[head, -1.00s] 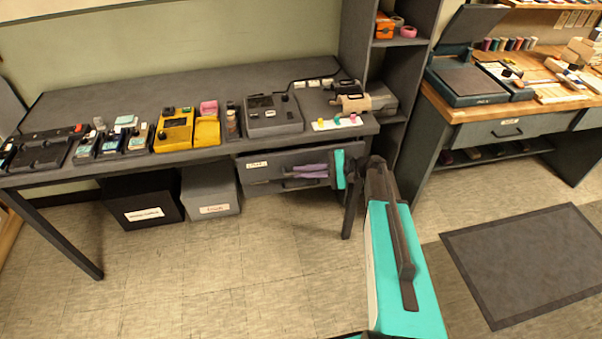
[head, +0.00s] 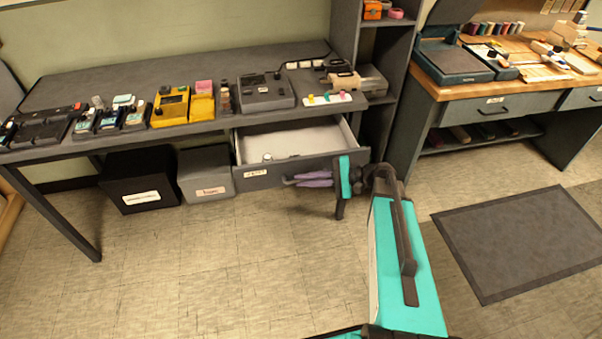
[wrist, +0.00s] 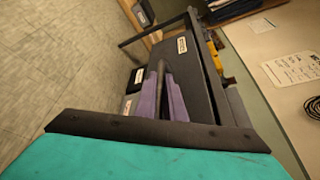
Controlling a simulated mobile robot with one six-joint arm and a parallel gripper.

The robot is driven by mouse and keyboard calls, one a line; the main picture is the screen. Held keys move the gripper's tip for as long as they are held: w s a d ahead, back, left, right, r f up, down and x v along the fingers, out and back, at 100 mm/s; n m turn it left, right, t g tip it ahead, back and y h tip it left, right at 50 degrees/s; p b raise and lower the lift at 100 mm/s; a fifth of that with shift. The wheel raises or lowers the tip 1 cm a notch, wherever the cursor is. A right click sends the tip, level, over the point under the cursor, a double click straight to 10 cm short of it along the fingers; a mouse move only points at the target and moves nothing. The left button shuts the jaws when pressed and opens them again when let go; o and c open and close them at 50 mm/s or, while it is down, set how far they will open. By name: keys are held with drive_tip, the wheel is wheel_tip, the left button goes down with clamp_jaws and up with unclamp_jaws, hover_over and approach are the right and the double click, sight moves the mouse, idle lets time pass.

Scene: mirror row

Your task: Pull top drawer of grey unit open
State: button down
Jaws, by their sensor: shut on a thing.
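The grey drawer (head: 300,140) under the dark desk stands open, its pale inside showing in the head view. Its dark front (wrist: 193,85) with a white label fills the middle of the wrist view. My gripper (head: 292,181) is at the outer face of this front. Its purple fingers (wrist: 165,90) are shut on the dark handle bar (wrist: 161,72), which is mostly hidden between them.
The grey desk (head: 200,70) carries a yellow device (head: 170,106), a grey device (head: 265,92) and several small items. A black bin (head: 140,180) and a grey bin (head: 206,173) stand below, left of the drawer. A dark mat (head: 525,240) lies right. Floor in front is clear.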

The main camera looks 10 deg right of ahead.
drive_tip(key=shift+s+b, duration=0.35)
drive_tip(key=shift+s, duration=2.2)
drive_tip(key=c, duration=2.1)
unclamp_jaws()
drive_tip(key=shift+d, duration=0.2)
